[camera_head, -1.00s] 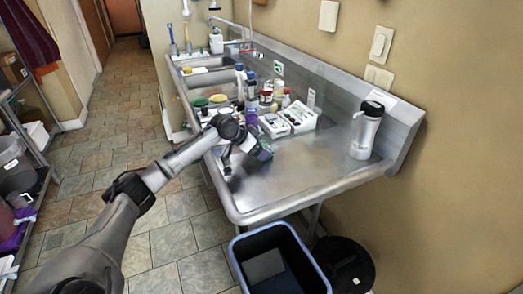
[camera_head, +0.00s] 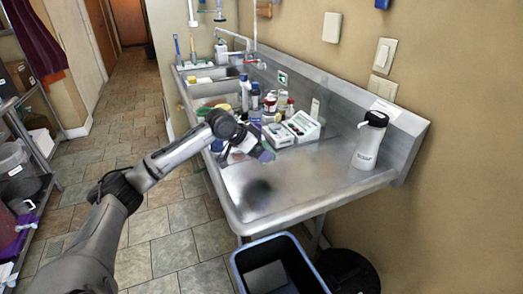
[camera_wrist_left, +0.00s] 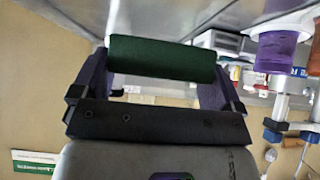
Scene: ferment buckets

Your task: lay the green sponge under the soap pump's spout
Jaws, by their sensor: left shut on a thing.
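The green sponge (camera_wrist_left: 162,60) is a dark green bar, held crosswise between the two purple fingers of my left gripper (camera_wrist_left: 165,80) in the left wrist view. In the head view my left gripper (camera_head: 262,152) is above the steel counter (camera_head: 300,185), left of the soap pump, and the sponge is small and partly hidden there. The soap pump (camera_head: 368,146) is a white bottle with a black pump top, standing upright at the counter's right end by the backsplash. The sponge is well apart from it. My right gripper is out of view.
Several bottles and white boxes (camera_head: 301,127) crowd the counter behind my left gripper. The steel between gripper and pump is clear. A raised rim edges the counter. A blue bin (camera_head: 240,268) and a black round bin (camera_head: 345,270) stand below the front.

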